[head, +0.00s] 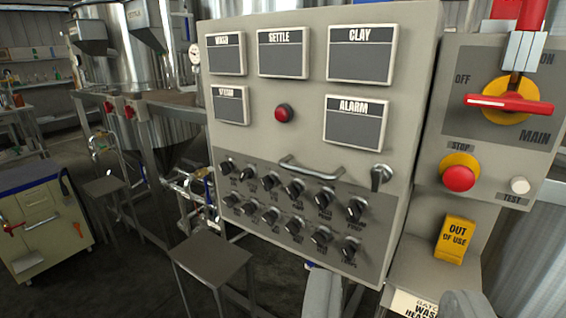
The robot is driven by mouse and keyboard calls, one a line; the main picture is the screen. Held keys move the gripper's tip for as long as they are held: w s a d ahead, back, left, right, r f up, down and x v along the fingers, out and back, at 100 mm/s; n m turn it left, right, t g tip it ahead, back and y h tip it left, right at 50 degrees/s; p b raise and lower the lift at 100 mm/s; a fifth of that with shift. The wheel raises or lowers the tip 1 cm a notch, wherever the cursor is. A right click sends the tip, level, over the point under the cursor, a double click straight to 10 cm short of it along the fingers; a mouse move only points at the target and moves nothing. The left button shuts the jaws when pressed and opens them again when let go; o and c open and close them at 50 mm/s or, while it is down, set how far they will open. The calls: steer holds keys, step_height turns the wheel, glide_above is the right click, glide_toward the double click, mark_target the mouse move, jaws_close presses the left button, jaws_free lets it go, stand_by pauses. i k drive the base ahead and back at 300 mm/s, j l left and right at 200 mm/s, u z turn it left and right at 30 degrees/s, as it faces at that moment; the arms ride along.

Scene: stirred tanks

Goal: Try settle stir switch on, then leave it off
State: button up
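A grey control panel (400,130) fills the middle of the view. Its lower dark strip carries two rows of several black rotary switches, an upper row (293,188) and a lower row (294,226). Their small labels are too blurred to tell which is settle stir, and their settings are unclear. Above, a dark display is headed SETTLE (283,52). My gripper (393,302) shows at the bottom edge as two grey fingers set well apart, below and in front of the panel. It appears open and empty, touching no switch.
A bar handle (312,173) and a lever (380,177) stick out above the switches. At right are a red main switch (508,103), a red stop button (459,178) and a yellow OUT OF USE tag (455,239). A stool (210,262) stands at lower left.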

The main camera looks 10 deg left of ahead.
mark_target(249, 173)
steer(key=k+j, duration=0.2)
steer(key=j, duration=0.2)
steer(key=k+j, duration=0.2)
steer(key=j, duration=0.15)
steer(key=k+j, duration=0.15)
steer(key=j, duration=0.25)
steer(key=z, duration=0.05)
